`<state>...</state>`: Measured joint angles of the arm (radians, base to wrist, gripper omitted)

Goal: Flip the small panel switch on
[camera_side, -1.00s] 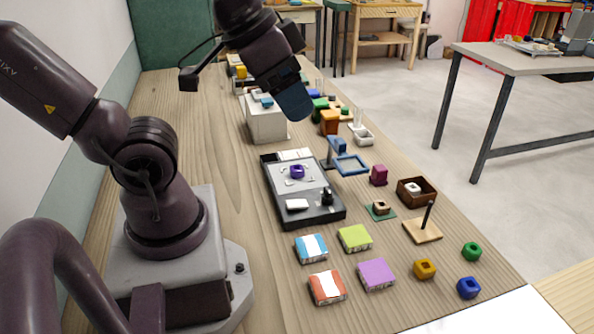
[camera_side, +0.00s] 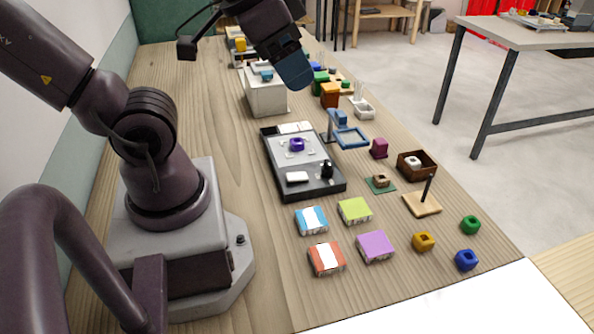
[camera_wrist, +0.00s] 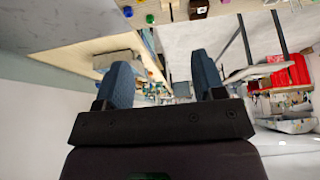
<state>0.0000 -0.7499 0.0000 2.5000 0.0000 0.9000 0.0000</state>
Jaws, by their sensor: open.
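A black-edged panel tray (camera_side: 332,186) lies on the wooden bench in the side view. It bears a purple knob-like piece (camera_side: 297,144), a white block (camera_side: 297,177) and a small upright black piece (camera_side: 327,170). Which of these is the small switch, and its position, is too small to tell. My gripper (camera_side: 297,72) is high above the bench, beyond the panel and apart from it. In the wrist view, its two blue fingers (camera_wrist: 163,78) stand wide apart with nothing between them. The panel cannot be made out in the wrist view.
A white box (camera_side: 266,98) stands behind the panel. Coloured blocks, including a lime one (camera_side: 355,210) and a purple one (camera_side: 375,246), lie in front. A blue frame (camera_side: 352,139), a brown box (camera_side: 417,165) and an upright peg on a base (camera_side: 423,204) stand to the right.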

